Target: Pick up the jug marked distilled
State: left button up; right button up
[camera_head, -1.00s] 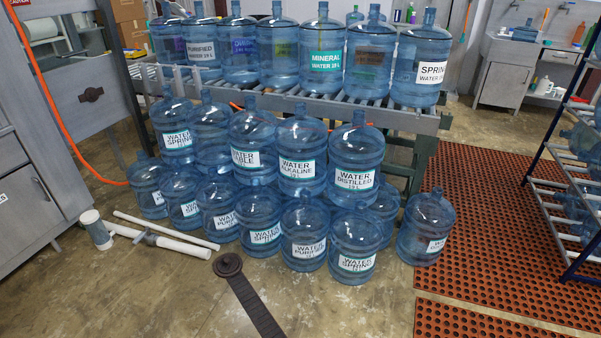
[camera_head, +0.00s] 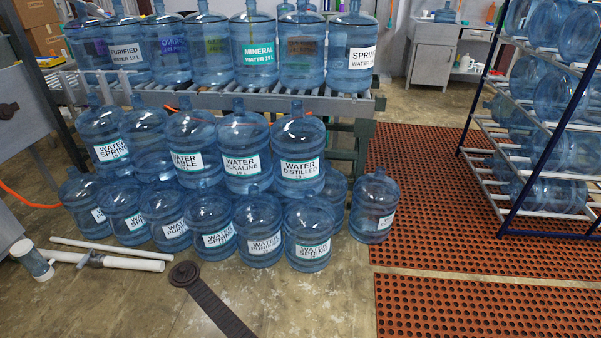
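The jug marked distilled (camera_head: 298,150) is a clear blue jug with a white and teal label reading "WATER DISTILLED". It stands upright at the right end of the upper row of the floor stack, on top of lower jugs. The jug marked alkaline (camera_head: 243,150) stands close on its left. A jug marked spring (camera_head: 308,234) is below it in the front row. Neither of my grippers is in view.
A roller conveyor (camera_head: 215,99) behind the stack carries a row of jugs, one marked mineral (camera_head: 252,50). A jug rack (camera_head: 520,140) stands at right on perforated red mats (camera_head: 430,220). White pipes (camera_head: 120,262) and a dark strap (camera_head: 215,305) lie on the floor.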

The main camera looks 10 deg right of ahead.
aim_at(298, 138)
jog(key=i+j+z, duration=0.1)
jog(key=i+j, duration=0.35)
jog(key=i, duration=0.25)
jog(key=i+j+z, duration=0.1)
jog(key=i+j, duration=0.45)
jog(key=i, duration=0.15)
